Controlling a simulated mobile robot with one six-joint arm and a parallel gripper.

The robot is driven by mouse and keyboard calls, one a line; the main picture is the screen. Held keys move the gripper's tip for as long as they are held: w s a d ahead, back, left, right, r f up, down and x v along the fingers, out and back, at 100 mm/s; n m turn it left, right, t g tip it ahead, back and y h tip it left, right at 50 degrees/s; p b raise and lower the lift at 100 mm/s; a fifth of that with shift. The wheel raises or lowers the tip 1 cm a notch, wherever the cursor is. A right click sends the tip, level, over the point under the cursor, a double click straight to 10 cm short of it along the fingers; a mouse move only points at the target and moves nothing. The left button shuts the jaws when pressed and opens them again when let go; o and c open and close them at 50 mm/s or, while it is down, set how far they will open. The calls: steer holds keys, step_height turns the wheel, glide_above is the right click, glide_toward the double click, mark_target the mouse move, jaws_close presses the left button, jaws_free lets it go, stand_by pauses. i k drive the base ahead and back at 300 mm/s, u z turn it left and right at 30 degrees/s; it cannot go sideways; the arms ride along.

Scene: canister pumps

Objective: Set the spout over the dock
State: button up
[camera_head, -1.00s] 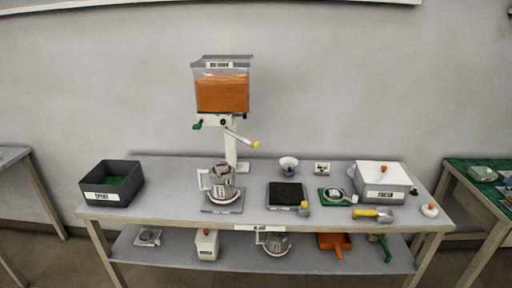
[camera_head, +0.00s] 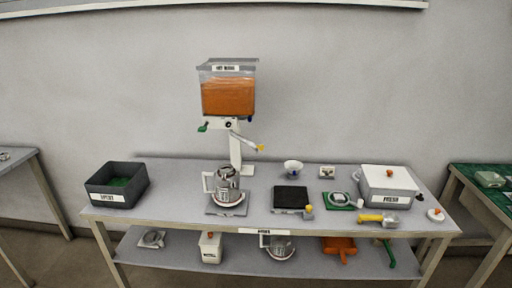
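A dispenser with a clear tank of orange contents (camera_head: 228,97) stands on a white post (camera_head: 236,152) at the back of the table. Its white spout arm (camera_head: 243,139) slants down to the right and ends in a yellow tip (camera_head: 260,148). A silver canister (camera_head: 227,182) with a white handle stands on a grey plate (camera_head: 213,210) in front of the post. A black-topped square pad (camera_head: 291,196) with a yellow knob lies to its right. The spout tip points between the two. Which piece is the dock, I cannot tell. My gripper is not in view.
A dark grey bin (camera_head: 117,185) stands at the table's left, a white lidded box (camera_head: 388,186) at the right. A small bowl (camera_head: 293,167), green mat (camera_head: 338,201) and yellow-handled tool (camera_head: 376,218) also lie there. The lower shelf (camera_head: 190,262) holds several items.

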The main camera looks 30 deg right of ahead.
mark_target(255, 146)
steer(key=z, duration=0.6)
steer(key=k, duration=1.15)
steer(key=u, duration=0.75)
steer(key=i, duration=1)
steer(key=u, duration=0.05)
